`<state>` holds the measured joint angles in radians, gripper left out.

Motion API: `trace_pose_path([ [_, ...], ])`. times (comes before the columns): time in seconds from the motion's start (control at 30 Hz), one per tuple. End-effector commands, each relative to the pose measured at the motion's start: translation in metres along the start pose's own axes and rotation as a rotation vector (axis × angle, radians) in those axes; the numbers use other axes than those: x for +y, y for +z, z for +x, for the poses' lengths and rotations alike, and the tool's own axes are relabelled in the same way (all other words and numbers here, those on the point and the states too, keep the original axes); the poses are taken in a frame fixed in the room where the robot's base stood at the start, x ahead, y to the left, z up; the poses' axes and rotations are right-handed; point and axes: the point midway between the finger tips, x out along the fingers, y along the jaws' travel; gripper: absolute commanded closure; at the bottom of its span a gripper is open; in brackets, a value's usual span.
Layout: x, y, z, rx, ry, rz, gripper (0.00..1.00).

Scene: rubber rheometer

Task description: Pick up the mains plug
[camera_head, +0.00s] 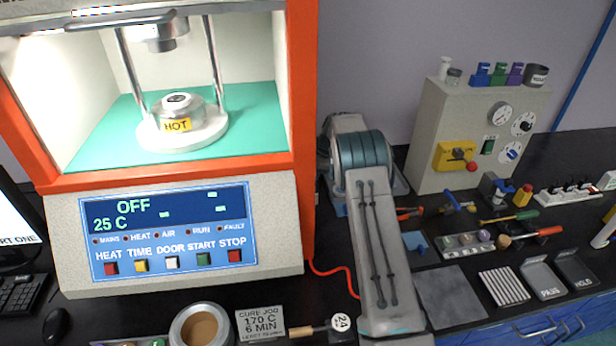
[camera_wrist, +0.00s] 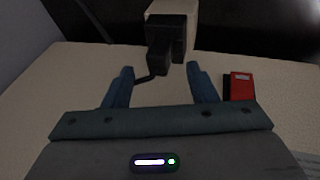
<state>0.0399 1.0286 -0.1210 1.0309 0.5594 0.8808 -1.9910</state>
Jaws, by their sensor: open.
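In the wrist view a black, blocky object (camera_wrist: 165,48), which looks like the mains plug, sits in front of a pale box (camera_wrist: 181,7). A short dark cable-like piece sticks out at its lower left. My gripper (camera_wrist: 160,69) is open, with its two blue fingers apart. The plug's lower end lies just beyond and between the fingertips in the picture; I cannot tell whether it touches either finger. In the head view I cannot make out the plug, and my gripper is hidden behind my arm.
In the wrist view a red and black item (camera_wrist: 239,87) lies right of the right finger on a pale surface (camera_wrist: 60,85). In the head view the orange-framed rheometer (camera_head: 302,120) stands left of my arm, and a grey cabinet with dials (camera_head: 435,115) stands right.

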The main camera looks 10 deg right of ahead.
Motion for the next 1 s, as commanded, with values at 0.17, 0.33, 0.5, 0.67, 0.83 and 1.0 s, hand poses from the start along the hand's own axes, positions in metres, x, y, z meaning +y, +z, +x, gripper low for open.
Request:
trace_pose_path([
  [0.17,0.001,0.000,0.019,0.000,-0.002,0.000,0.48],
  [0.33,0.001,0.000,0.026,0.000,0.000,-0.001,0.48],
  [0.5,0.001,0.000,0.026,0.000,0.000,0.000,0.48],
  [0.67,0.001,0.001,0.026,0.000,0.000,0.000,0.87],
  [0.83,0.001,0.001,0.026,0.000,0.000,0.000,0.97],
  [1.0,0.001,0.001,0.026,0.000,0.001,0.000,0.97],
])
